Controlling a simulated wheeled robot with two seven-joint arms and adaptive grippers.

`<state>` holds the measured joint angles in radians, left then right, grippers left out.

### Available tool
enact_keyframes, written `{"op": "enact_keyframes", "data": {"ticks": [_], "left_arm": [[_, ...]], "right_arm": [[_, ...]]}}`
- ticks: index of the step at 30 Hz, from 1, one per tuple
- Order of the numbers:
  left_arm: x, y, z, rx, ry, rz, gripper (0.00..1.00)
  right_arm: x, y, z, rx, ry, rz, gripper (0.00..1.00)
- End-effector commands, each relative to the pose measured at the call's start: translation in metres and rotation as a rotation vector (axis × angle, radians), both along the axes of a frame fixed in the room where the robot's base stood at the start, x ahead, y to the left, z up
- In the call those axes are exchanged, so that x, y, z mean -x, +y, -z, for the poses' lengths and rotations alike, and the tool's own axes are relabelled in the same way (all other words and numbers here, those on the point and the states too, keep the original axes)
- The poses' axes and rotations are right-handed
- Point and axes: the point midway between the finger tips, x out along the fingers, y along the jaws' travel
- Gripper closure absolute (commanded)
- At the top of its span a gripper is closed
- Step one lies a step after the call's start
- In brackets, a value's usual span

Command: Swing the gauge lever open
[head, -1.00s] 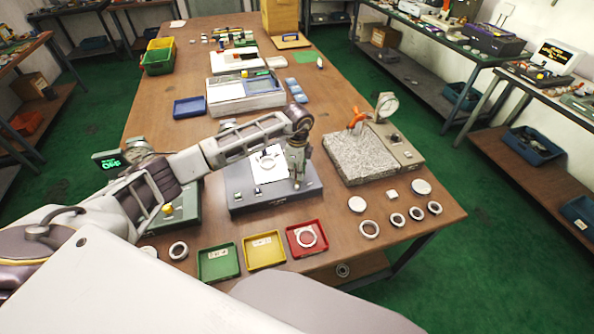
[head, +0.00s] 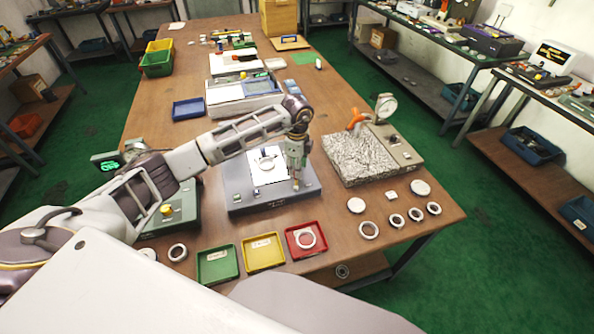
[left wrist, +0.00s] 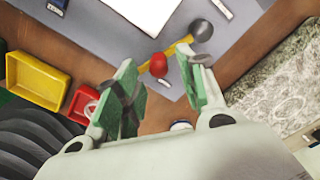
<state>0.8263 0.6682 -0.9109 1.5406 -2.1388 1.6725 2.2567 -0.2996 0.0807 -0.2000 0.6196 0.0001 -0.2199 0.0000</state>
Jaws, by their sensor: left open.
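A yellow lever (left wrist: 182,46) with a red knob (left wrist: 159,65) shows in the left wrist view, over the front part of a grey gauge base (left wrist: 232,28). A dark round part (left wrist: 201,30) sits near its far end. In the head view the grey base (head: 245,200) carries a white plate (head: 268,178) with a ring on it. My left gripper (head: 296,184) points down over the base's front right part. In the left wrist view its green-padded fingers (left wrist: 157,68) stand apart, with the red knob seen between them. I cannot tell whether they touch it. My right gripper is out of view.
Green (head: 204,278), yellow (head: 251,264) and red (head: 291,252) trays stand in front of the base. A granite plate (head: 350,170) with a dial gauge (head: 386,105) stands to the right. Several loose rings lie at the table's right front.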

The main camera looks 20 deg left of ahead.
Motion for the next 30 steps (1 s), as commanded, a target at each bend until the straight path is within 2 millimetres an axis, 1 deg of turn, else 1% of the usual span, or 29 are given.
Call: {"op": "enact_keyframes", "data": {"ticks": [1, 9, 15, 21, 30], "left_arm": [[-0.001, 0.000, -0.008, -0.001, -0.002, 0.000, 0.60], [-0.001, 0.000, -0.048, 0.000, -0.002, 0.000, 0.60], [-0.001, -0.001, -0.074, 0.000, -0.002, 0.000, 0.60], [0.000, -0.001, -0.087, 0.000, 0.000, 0.000, 0.60], [0.000, -0.001, -0.089, 0.000, 0.001, 0.000, 0.60]], "right_arm": [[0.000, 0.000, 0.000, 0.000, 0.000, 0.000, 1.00], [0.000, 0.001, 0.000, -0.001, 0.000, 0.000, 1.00], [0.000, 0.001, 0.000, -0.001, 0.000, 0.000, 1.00], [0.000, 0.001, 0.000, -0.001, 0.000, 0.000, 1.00], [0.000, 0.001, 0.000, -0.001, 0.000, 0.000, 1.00]]}}
